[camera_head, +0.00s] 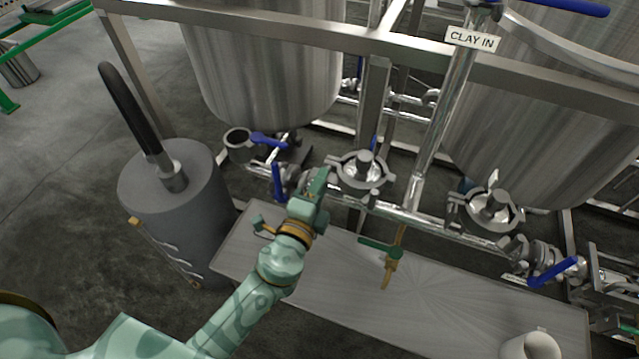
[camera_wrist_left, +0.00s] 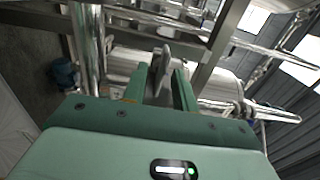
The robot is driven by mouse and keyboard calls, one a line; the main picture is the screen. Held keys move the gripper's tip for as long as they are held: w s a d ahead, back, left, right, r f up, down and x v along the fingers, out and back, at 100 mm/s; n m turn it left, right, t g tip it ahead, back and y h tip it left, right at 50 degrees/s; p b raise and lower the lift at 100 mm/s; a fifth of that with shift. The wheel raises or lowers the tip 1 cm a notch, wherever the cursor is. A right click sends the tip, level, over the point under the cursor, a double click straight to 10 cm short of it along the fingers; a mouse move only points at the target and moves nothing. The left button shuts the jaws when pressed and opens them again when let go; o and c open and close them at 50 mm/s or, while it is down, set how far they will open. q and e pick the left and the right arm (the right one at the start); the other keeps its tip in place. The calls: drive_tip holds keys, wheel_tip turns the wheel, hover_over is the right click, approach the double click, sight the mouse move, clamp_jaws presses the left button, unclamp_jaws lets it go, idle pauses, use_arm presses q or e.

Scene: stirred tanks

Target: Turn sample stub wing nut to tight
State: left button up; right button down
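My left gripper (camera_head: 321,174) reaches up to the left side of a steel clamp (camera_head: 362,172) around a short capped stub on the pipe run. In the left wrist view, a grey metal wing nut (camera_wrist_left: 161,72) stands slightly tilted between the two fingers of my left gripper (camera_wrist_left: 164,82). The fingers are apart, with a gap showing beside the wing; I cannot tell whether either touches it. In the head view, the gripper hides the wing nut. My right gripper is not in view.
A second clamp (camera_head: 492,208) is at the right. Blue valve handles (camera_head: 277,182) stick out close to my left gripper. A grey cylinder (camera_head: 172,205) stands left.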

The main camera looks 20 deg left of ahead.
use_arm(q)
clamp_jaws()
drive_tip(key=shift+m, duration=0.4)
drive_tip(key=m+p, duration=0.5)
drive_tip(key=m, duration=1.2)
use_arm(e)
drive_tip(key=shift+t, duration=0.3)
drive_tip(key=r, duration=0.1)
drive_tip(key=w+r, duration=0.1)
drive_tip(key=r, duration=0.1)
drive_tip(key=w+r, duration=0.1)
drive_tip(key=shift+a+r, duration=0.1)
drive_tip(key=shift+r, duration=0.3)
